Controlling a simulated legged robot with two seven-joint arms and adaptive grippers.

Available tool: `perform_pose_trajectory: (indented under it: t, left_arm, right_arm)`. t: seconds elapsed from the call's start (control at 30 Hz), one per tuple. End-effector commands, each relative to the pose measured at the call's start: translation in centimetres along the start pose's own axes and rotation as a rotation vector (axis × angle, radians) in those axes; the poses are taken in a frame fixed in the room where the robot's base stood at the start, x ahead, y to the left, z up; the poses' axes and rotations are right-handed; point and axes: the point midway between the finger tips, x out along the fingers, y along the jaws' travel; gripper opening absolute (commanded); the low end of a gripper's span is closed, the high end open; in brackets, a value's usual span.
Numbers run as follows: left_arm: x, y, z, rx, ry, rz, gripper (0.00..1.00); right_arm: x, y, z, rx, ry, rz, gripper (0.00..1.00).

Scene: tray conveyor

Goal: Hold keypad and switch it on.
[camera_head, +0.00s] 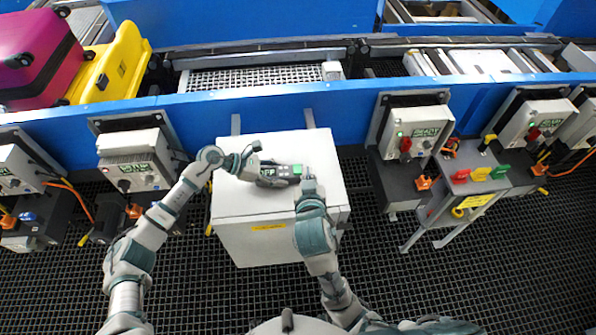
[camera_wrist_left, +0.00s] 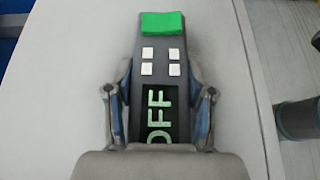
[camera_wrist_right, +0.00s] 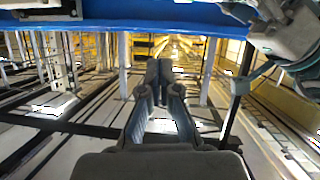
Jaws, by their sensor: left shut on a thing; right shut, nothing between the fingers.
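The dark grey keypad (camera_head: 283,172) lies across the top of the white box (camera_head: 318,150) in the head view. In the left wrist view the keypad (camera_wrist_left: 160,78) shows a green button (camera_wrist_left: 162,23), white keys and a display reading OFF (camera_wrist_left: 160,118). My left gripper (camera_head: 262,172) is shut on the display end, with a finger on each side of the keypad (camera_wrist_left: 160,100). My right gripper (camera_head: 308,182) is shut and empty, just right of the green-button end. Whether it touches cannot be told. The right wrist view shows its fingertips (camera_wrist_right: 160,68) together, without the keypad.
A blue conveyor wall (camera_head: 210,115) runs behind the box. Control units (camera_head: 135,160) stand left, others (camera_head: 415,130) right. A small stand with coloured buttons (camera_head: 470,185) is at right. Suitcases (camera_head: 110,65) lie at upper left. The box's front top is clear.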

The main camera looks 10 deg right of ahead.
Motion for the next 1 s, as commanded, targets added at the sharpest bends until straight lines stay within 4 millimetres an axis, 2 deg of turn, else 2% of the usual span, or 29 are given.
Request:
perform_pose_trajectory:
  t: [0.03,0.1,0.2,0.57,0.77,1.0]
  left_arm:
    - [0.0,0.0,-0.1,0.0,0.001,-0.001,0.03]
    - [0.1,0.0,-0.1,0.0,0.002,0.0,0.03]
    - [0.1,0.1,0.0,0.0,0.002,0.0,0.03]
    - [0.1,0.1,0.0,0.0,0.001,0.0,0.03]
    - [0.0,0.1,0.0,0.0,0.0,0.0,0.03]
    - [0.0,0.1,0.0,0.0,0.0,0.0,0.03]
  right_arm:
    - [-1.5,-0.7,0.0,0.028,-0.001,-0.035,0.0]
    - [-2.9,-1.2,-0.1,0.052,-0.003,-0.067,0.0]
    - [-3.8,-1.6,-0.1,0.069,-0.007,-0.089,0.0]
    - [-3.7,-1.6,-0.1,0.069,-0.006,-0.091,0.0]
    - [-1.6,-1.9,0.0,0.064,-0.007,-0.088,0.0]
    - [3.5,-2.3,-0.1,0.064,-0.007,-0.087,0.0]
